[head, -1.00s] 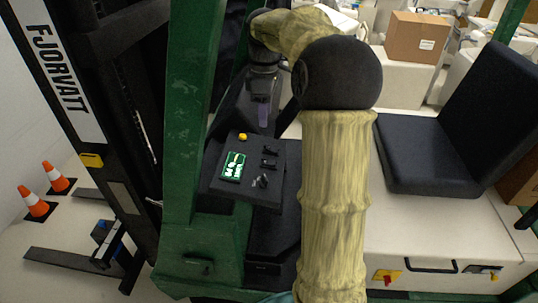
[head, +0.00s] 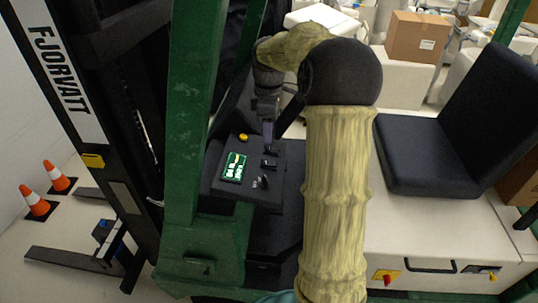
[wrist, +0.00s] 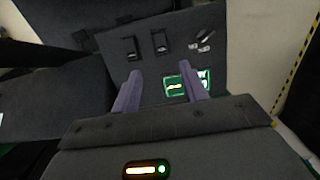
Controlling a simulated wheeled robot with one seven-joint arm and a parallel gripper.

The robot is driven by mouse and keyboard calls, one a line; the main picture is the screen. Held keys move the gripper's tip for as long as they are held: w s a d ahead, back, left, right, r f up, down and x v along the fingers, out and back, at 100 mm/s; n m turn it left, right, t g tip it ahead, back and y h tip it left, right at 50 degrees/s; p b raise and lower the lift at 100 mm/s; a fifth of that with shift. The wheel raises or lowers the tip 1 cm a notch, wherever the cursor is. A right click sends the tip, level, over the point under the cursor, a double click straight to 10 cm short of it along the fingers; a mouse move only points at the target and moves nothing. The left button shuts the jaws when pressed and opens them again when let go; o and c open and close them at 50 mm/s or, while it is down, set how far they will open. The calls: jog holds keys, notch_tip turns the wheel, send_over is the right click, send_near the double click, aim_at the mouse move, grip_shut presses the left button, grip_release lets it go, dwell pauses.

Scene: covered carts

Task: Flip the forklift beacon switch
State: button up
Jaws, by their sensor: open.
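The forklift's dark control panel (head: 215,186) carries two black rocker switches in a row, a far one (head: 271,151) and a nearer one (head: 269,163). In the wrist view the two switches (wrist: 130,48) (wrist: 160,42) show just beyond the fingertips. Their labels are too small to read, so I cannot tell which is the beacon's. My gripper (head: 268,146) is over the panel's far edge, its purple fingers close to the far switch. I cannot tell whether they touch it. In the wrist view my gripper (wrist: 157,82) is open, with nothing between its fingers.
The panel also holds a lit green display (head: 234,167), a yellow button (head: 243,138) and a key switch (head: 262,182). A green forklift post (head: 190,130) rises left of the panel. A black seat (head: 425,155) stands at right. Orange cones (head: 36,205) are on the floor far left.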

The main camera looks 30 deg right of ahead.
aim_at(270, 163)
notch_tip(270, 163, down, 11)
jog(key=shift+s+r+p, duration=0.1)
jog(key=shift+r+p, duration=0.05)
jog(key=shift+p, duration=0.85)
grip_shut()
jog(key=shift+s+d, duration=0.1)
jog(key=shift+s+d+t+y+p, duration=0.15)
jog(key=shift+t+y+p, duration=0.25)
jog(key=shift+y, duration=0.2)
jog(key=shift+s+d+t+y, duration=0.1)
jog(key=shift+d+t+y, duration=0.15)
jog(key=shift+t+y, duration=0.65)
grip_release()
